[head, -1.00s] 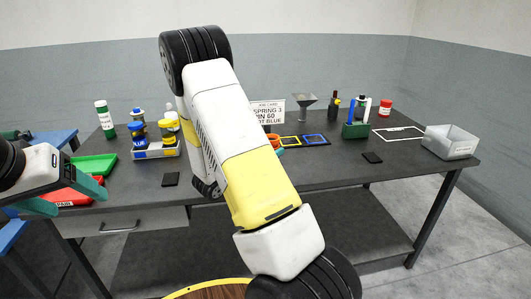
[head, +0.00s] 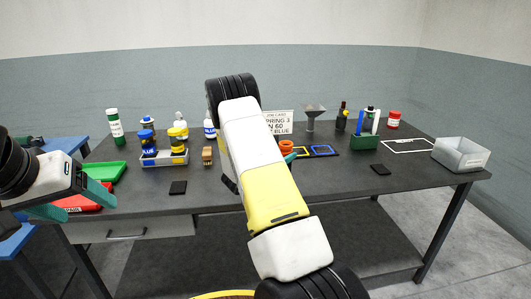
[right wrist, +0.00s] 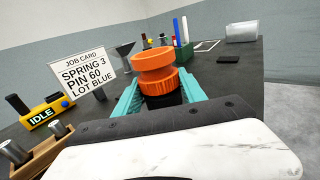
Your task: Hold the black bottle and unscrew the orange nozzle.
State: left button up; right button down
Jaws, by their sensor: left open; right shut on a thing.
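The orange nozzle (right wrist: 154,72) fills the middle of the right wrist view as stacked orange rings. The black bottle (right wrist: 166,100) shows only as a small dark part below it; the rest is hidden. In the head view the nozzle (head: 286,146) shows beside my right arm, which hides most of that gripper. I cannot tell whether the bottle touches the table. My left gripper (head: 72,200) is open and empty at the table's left front, over the red tray.
A red tray (head: 88,202) and a green tray (head: 107,171) lie at the left. A bottle caddy (head: 165,161), a wooden block (head: 207,157) and a job card (head: 279,122) stand behind. A grey bin (head: 460,153) is at the right.

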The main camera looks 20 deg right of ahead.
jog(key=shift+f, duration=0.1)
jog(key=c, duration=0.7)
grip_release()
jog(key=shift+o, duration=0.2)
